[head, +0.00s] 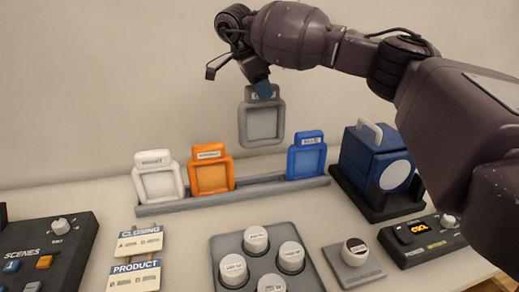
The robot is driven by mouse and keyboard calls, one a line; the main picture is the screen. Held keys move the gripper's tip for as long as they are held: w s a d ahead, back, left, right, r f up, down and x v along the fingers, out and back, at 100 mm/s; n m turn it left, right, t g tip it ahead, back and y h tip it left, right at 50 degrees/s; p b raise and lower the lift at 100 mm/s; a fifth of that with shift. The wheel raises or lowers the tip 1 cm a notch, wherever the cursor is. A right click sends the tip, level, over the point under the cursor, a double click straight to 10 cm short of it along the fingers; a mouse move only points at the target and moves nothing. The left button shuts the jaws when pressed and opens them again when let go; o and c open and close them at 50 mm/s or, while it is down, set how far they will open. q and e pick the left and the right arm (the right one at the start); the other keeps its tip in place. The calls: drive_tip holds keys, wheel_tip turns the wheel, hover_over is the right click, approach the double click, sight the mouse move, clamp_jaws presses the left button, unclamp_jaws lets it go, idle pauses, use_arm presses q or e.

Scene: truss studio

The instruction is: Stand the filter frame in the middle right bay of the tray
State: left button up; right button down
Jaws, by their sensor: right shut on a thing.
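The grey filter frame (247,122) hangs upright in the air by its top tab. My right gripper (263,90) is shut on that tab, and its fingers hide part of it. The long grey tray (262,191) lies below. A white frame (143,177), an orange frame (228,178) and a blue frame (291,162) stand in it from left to right. A bare stretch of tray shows between the orange and blue frames, and the grey frame is above this gap, apart from the tray. My left gripper is not in view.
A blue lamp-like box (364,157) stands on a black base right of the tray. In front are a grey holder (225,247) with several white knobs, a single-knob block (371,270), label cards (134,277) and a dark scenes panel (70,245). A display unit (436,243) is at right.

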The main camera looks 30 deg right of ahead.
drive_tip(key=b, duration=0.2)
approach(261, 140)
drive_tip(key=d+f, duration=0.4)
drive_tip(key=shift+w+d+f, duration=0.25)
drive_tip(key=shift+w+f, duration=0.15)
drive_tip(key=shift+f, duration=0.95)
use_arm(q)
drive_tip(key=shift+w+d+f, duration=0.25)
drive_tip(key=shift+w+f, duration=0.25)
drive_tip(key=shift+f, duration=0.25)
use_arm(e)
drive_tip(key=shift+f, duration=1.7)
drive_tip(key=shift+f, duration=0.15)
drive_tip(key=c, duration=0.8)
unclamp_jaws()
